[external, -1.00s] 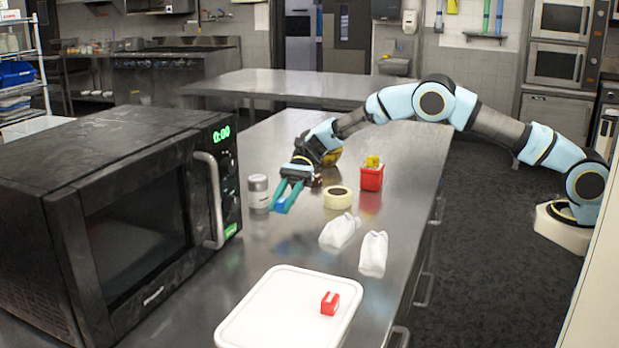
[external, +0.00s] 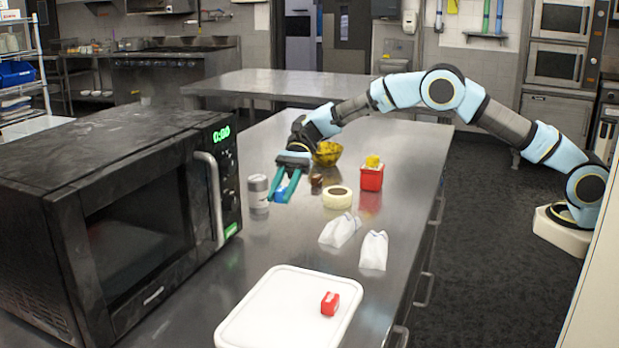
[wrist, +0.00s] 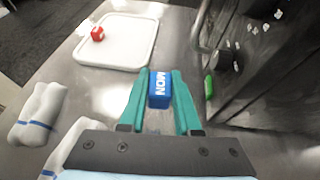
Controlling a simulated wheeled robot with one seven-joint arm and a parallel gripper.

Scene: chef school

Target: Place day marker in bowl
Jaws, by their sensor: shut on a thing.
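The day marker is a small blue block (wrist: 159,88) with MON in white letters. My gripper (external: 281,196) is shut on it, with a teal finger on each side; the blue also shows between the fingers in the external view (external: 281,187). The marker is held above the steel counter, just right of a grey-lidded canister (external: 258,193). The bowl is not in the wrist view.
A tape roll (external: 337,197), a small brown item (external: 316,181), a red container (external: 371,178) and two white cloth-like items (external: 373,250) are to the right. A black microwave (external: 130,230) borders the left. A white tray (external: 262,318) holding a red block (external: 330,303) is in front.

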